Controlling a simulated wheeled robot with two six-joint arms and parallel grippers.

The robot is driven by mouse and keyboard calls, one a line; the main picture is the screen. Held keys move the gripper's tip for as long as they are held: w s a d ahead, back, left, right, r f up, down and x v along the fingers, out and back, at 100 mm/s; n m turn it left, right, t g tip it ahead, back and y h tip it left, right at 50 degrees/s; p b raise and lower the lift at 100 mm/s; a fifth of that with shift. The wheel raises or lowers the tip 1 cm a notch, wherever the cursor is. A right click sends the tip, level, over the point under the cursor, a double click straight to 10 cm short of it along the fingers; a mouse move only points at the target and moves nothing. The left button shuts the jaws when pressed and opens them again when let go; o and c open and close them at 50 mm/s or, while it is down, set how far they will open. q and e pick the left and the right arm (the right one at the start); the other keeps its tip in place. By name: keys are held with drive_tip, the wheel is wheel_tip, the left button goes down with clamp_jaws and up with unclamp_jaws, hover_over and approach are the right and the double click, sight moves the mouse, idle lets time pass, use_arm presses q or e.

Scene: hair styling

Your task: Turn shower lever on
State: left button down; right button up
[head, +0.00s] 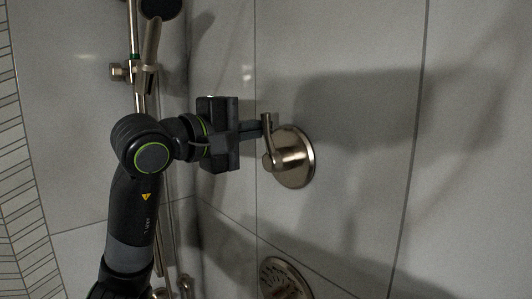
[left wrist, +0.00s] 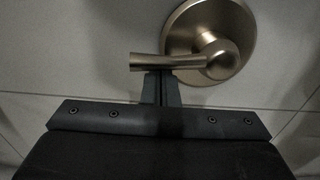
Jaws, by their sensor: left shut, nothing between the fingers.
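The shower lever (head: 267,135) is a brushed-metal handle on a round wall plate (head: 296,157). In the head view it points up, with its hub at the plate's left side. My left gripper (head: 262,128) comes in from the left, shut and empty, with its fingertips at the lever's handle. In the left wrist view the lever (left wrist: 190,62) lies across the picture just beyond the shut fingertips (left wrist: 161,76), close to or touching them. The round plate (left wrist: 235,20) shows behind it. My right gripper is not in view.
A second round metal fitting (head: 283,279) is on the wall below. A hand shower (head: 151,45) on a vertical rail stands left of my arm. The tiled wall (head: 365,60) to the right of the lever is clear.

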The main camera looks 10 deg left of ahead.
use_arm(q)
drive_tip(key=shift+s+d+f+b, duration=0.1)
drive_tip(key=shift+s+d+b, duration=0.45)
drive_tip(key=shift+d+b, duration=0.2)
idle(0.4)
drive_tip(key=shift+s+d, duration=0.2)
idle(0.4)
